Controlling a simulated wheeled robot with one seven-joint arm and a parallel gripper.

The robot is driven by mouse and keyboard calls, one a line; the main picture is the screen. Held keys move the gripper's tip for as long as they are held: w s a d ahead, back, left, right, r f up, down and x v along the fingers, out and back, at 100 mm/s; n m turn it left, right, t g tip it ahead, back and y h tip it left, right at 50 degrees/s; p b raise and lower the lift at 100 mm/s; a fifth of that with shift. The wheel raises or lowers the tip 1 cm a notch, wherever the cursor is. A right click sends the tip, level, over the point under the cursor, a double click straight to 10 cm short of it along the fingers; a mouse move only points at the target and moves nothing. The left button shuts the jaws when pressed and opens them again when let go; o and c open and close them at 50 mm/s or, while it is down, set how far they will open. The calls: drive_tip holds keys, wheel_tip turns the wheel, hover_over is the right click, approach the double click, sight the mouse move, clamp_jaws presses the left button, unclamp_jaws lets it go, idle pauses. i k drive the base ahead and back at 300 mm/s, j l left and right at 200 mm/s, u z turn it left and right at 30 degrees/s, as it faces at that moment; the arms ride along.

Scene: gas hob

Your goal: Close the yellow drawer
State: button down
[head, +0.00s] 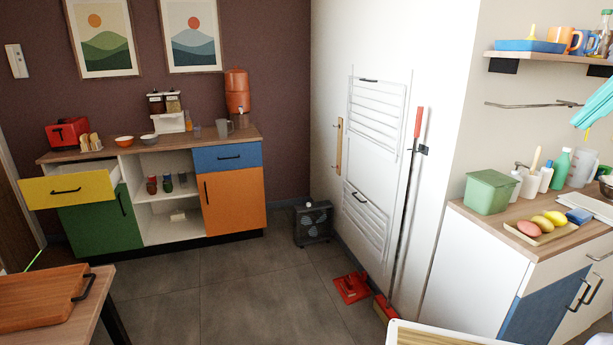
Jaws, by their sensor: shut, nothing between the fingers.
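The yellow drawer (40,193) is in the left of the head view, at the top left of the low cabinet under the wooden worktop (95,153). It stands pulled out, with its front well forward of the cabinet and its white side wall showing. A dark bar handle (66,191) is on its front. The drawer's contents cannot be made out. My gripper is not in view.
A green door (95,228) is below the drawer. A table with a wooden board (40,300) stands in the near left. Grey floor (230,280) is clear in the middle. A small heater (312,223), red dustpan (352,288) and broom (385,308) stand right of it.

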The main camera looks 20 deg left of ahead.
sight(94, 181)
drive_tip(key=i+j+u, duration=0.25)
drive_tip(key=i+u, duration=1.1)
drive_tip(key=i+j+u, duration=0.1)
drive_tip(key=i+u, duration=0.15)
drive_tip(key=i, duration=0.3)
drive_tip(key=i+u, duration=0.2)
drive_tip(key=i, duration=0.35)
drive_tip(key=i+l+u, duration=0.25)
drive_tip(key=i, duration=0.3)
drive_tip(key=i+l+u, duration=0.25)
drive_tip(key=i, duration=0.3)
drive_tip(key=i+j+u, duration=0.2)
drive_tip(key=i, duration=0.75)
drive_tip(key=l, duration=0.1)
